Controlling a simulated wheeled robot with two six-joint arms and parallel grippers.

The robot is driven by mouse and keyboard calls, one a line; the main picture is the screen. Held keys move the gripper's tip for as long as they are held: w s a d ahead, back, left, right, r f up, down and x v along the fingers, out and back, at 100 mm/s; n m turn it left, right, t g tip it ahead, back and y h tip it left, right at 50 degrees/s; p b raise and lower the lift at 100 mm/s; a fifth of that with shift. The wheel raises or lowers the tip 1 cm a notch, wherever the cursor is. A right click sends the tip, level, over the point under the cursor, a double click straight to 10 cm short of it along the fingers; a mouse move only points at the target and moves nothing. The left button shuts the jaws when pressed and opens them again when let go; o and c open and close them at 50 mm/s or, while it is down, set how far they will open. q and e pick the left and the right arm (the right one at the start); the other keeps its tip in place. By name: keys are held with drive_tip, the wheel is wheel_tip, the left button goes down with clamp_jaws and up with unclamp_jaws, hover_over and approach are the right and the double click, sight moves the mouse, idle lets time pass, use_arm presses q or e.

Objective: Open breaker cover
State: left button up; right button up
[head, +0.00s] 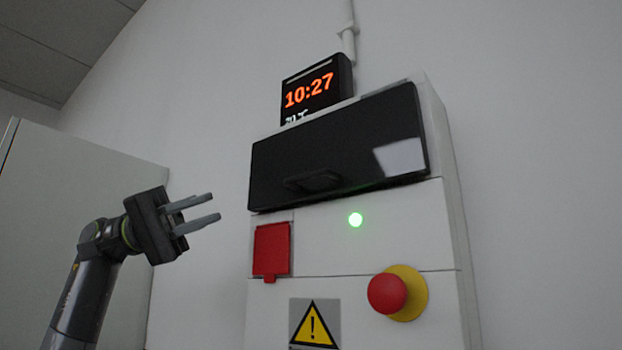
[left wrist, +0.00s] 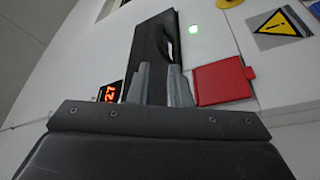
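The black breaker cover (head: 340,140) lies flat and shut across the top of a white cabinet. Its recessed handle (head: 313,181) is at its lower edge, left of centre. In the left wrist view the black cover (left wrist: 150,45) stands beyond the fingertips, with its handle (left wrist: 168,42) at its right edge. My left gripper (head: 214,207) is left of the cabinet, apart from the cover. Its two fingers are spread with nothing between them, also in the left wrist view (left wrist: 160,80). My right gripper is not in view.
The white cabinet (head: 350,245) also carries a red flap (head: 272,249), a lit green lamp (head: 355,219), a red stop button (head: 387,293) and a warning sign (head: 314,323). A clock (head: 316,87) sits on top. A pale panel (head: 80,210) stands behind my left arm.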

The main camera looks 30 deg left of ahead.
sight(294, 181)
use_arm(q)
drive_tip(key=p+x, duration=0.5)
drive_tip(key=x, duration=1.1)
drive_tip(key=shift+w+d+r, duration=0.1)
drive_tip(key=shift+d, duration=0.3)
clamp_jaws()
